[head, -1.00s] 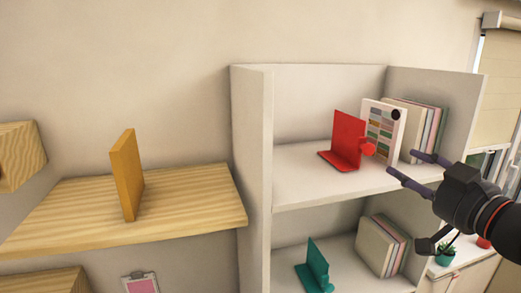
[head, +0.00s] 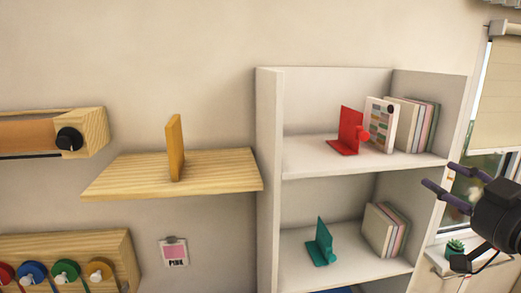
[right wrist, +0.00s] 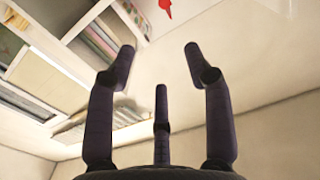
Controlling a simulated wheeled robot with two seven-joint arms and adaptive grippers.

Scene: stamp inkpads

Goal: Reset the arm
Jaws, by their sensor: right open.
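My right gripper (head: 446,182) is at the right edge of the head view, in front of the window and apart from the white shelf unit (head: 268,170). Its fingers are spread and hold nothing. In the right wrist view the open fingers (right wrist: 155,75) show with empty space between them. The red bookend (head: 347,132) stands on the upper shelf, to the left of the gripper. My left gripper is not in view.
Books (head: 416,125) and a palette card (head: 380,124) stand beside the red bookend. A teal bookend (head: 322,243) and books (head: 384,232) are on the lower shelf. A wooden shelf (head: 215,172) holds a yellow panel (head: 175,148). A plant (head: 455,246) sits below the gripper.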

